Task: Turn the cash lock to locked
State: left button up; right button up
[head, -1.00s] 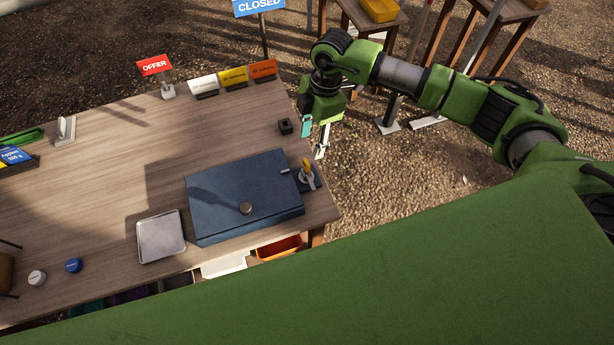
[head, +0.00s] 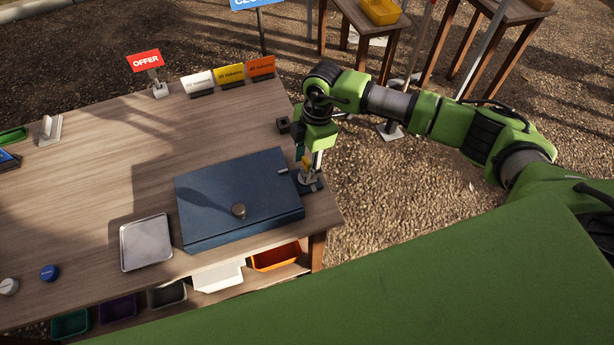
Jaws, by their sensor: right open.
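The dark blue cash box (head: 235,197) lies closed on the wooden table, with a round knob on its lid. The cash lock (head: 311,184) is a small dark plate with a metal piece and a yellow part, at the table's right edge beside the box. My right gripper (head: 311,164) is open and points down at the lock, its fingers around or just beside the yellow part; I cannot tell whether they touch it. The fingers partly hide the lock, so its exact setting is unclear. My left gripper is out of view.
A small black block (head: 283,125) stands near the right table edge. A metal tray (head: 147,242) lies left of the box. Price signs (head: 230,76) and a red OFFER sign (head: 145,61) line the back. Orange (head: 277,257) and white bins sit below the front edge.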

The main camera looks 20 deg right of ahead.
grip_shut()
jog(key=shift+r+m+p, duration=0.15)
jog(key=shift+m+p, duration=0.35)
jog(key=shift+p, duration=0.05)
jog(key=shift+m+t+p, duration=0.3)
jog(key=shift+m+p, duration=0.95)
jog(key=shift+m, duration=0.35)
jog(key=shift+m+p, duration=0.55)
jog(key=shift+m, duration=0.35)
